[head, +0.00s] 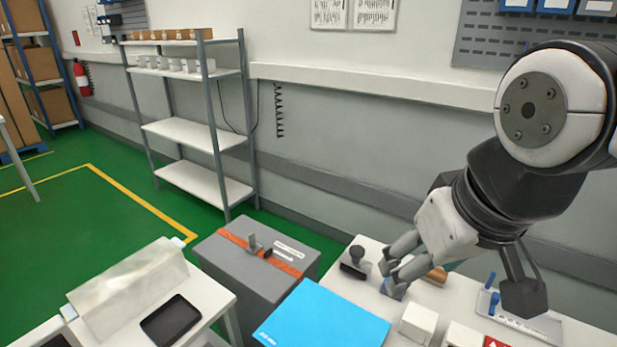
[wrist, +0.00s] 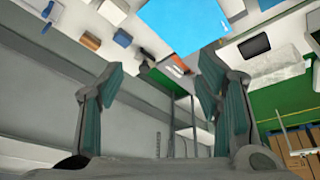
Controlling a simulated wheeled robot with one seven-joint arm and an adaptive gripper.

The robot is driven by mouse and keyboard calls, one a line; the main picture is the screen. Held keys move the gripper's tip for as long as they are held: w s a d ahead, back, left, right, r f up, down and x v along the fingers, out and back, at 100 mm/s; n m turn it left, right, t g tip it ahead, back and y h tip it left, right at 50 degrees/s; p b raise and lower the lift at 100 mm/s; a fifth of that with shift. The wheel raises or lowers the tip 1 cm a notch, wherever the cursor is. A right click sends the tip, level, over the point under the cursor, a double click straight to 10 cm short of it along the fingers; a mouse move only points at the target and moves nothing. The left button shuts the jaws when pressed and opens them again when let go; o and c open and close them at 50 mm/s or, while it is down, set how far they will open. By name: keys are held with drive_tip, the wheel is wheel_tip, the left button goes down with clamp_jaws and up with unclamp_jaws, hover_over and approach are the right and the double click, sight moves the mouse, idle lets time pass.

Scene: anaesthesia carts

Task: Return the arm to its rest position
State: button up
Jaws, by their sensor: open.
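My arm reaches in from the right in the head view. My gripper (head: 392,268) hangs above the white table (head: 380,294) on the right, near a black-handled stamp (head: 355,257). In the wrist view my gripper (wrist: 160,95) has its two fingers wide apart, with nothing between them. In that view the table top and its items lie beyond the fingertips, at the top of the picture. Whether the fingers touch anything on the table cannot be told from the head view.
A blue folder (head: 322,318), white boxes (head: 418,323) and a clipboard tray (head: 520,325) lie on the table. A grey cart (head: 230,262) with an orange strap stands to its left. A shelf rack (head: 205,185) stands by the wall. Green floor is open at left.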

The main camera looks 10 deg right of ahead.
drive_tip(key=shift+s+a+f+m, duration=0.1)
drive_tip(key=shift+s+m, duration=0.05)
drive_tip(key=shift+s, duration=0.3)
drive_tip(key=shift+s+a+m, duration=0.1)
drive_tip(key=shift+s+m, duration=0.05)
drive_tip(key=shift+s, duration=0.3)
idle(0.7)
